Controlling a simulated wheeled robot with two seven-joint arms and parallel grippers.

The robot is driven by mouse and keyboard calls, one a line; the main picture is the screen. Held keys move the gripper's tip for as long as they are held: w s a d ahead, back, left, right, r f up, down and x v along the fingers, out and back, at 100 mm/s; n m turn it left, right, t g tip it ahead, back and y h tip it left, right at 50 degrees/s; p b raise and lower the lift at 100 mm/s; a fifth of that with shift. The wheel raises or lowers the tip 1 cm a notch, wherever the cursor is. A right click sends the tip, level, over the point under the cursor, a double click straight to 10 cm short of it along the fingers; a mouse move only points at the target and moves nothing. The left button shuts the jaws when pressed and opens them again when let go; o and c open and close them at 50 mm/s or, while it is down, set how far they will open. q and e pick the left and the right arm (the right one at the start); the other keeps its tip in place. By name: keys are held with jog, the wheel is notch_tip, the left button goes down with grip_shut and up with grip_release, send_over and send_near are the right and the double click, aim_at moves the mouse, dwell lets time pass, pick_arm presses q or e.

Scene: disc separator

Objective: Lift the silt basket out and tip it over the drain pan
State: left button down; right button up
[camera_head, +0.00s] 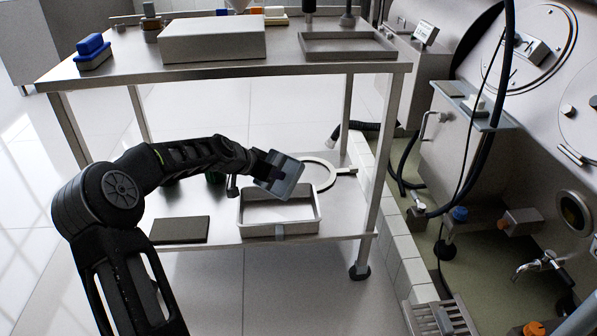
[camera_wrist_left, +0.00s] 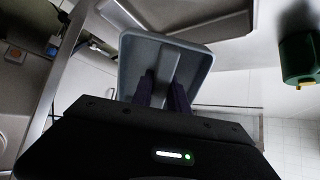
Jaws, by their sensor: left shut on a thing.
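The silt basket (camera_head: 287,178) is a small blue-grey box, tilted steeply in the head view. My left gripper (camera_head: 268,170) is shut on it and holds it in the air above the drain pan (camera_head: 246,230), an open light-grey tray on the table's lower shelf. In the left wrist view the dark fingers (camera_wrist_left: 164,92) close on a raised bar across the middle of the basket (camera_wrist_left: 190,62). Part of a grey tray (camera_wrist_left: 240,32) shows behind it there. My right gripper is not in view.
A dark flat mat (camera_head: 180,230) lies left of the pan, and a pale ring with a handle (camera_head: 322,172) lies behind it. The upper tabletop (camera_head: 285,65) overhangs behind my arm. The separator machine (camera_head: 470,130) with hoses stands at the right.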

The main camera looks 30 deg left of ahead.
pick_arm(q)
jog(key=shift+s+a, duration=0.1)
jog(key=shift+a, duration=0.1)
jog(key=shift+r, duration=0.1)
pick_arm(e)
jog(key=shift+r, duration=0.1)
pick_arm(q)
jog(key=shift+w+d+r+g+p, duration=0.1)
jog(key=shift+w+r+g+p, duration=0.15)
jog(key=shift+g+p, duration=0.6)
jog(key=g+p, duration=0.1)
jog(key=p, duration=0.3)
jog(key=g+p, duration=0.2)
jog(key=p, duration=0.2)
jog(key=w+g+p, duration=0.1)
jog(key=g+p, duration=0.1)
jog(key=p, duration=0.2)
jog(key=shift+d+r+y+p, duration=0.1)
jog(key=shift+r+y+p, duration=0.15)
jog(key=shift+y+p, duration=0.15)
jog(key=shift+f+g, duration=0.2)
jog(key=shift+g, duration=0.55)
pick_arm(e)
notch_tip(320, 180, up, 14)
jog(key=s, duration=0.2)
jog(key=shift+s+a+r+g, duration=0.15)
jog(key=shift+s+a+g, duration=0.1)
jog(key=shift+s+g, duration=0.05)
pick_arm(q)
jog(key=shift+f, duration=0.1)
